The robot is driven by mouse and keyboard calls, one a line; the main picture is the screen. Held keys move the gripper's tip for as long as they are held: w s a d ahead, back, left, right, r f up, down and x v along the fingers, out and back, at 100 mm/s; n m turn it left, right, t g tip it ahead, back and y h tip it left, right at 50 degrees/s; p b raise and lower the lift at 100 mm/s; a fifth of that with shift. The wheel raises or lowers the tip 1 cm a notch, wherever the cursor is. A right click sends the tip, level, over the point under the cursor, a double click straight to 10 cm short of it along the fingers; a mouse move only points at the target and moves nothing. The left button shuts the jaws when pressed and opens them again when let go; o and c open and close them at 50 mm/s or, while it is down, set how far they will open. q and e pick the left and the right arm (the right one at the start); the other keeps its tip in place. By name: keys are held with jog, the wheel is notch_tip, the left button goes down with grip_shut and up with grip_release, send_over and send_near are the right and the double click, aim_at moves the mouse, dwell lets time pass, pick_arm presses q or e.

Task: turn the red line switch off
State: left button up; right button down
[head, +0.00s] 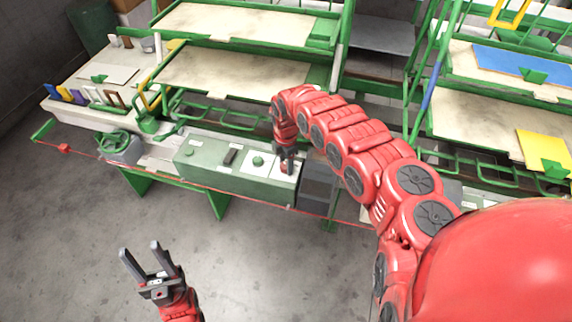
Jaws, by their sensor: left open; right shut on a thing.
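A green control box (225,180) sits on the front ledge, with light plates on its sloped top. A dark switch (230,157) and a green knob (258,161) show on it. At its right end a small red switch (284,169) shows on a light plate, partly hidden by my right gripper. My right gripper (285,161) points down there, its dark fingers shut on the red switch. The switch's setting cannot be told. My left gripper (140,247) is open and empty, above the floor at the lower left, well apart from the box.
A red line (330,218) runs along the front of the ledge, with a red piece (64,149) at its left end. A green handwheel (115,141) stands left of the box. Green shelving (235,75) rises behind. The floor in front is clear.

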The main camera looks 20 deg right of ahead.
jog(key=shift+n, duration=0.3)
jog(key=shift+c, duration=1.5)
grip_release()
notch_tip(320, 180, up, 17)
jog(key=b, duration=0.2)
jog(key=shift+r+b, duration=0.2)
jog(key=shift+b, duration=0.15)
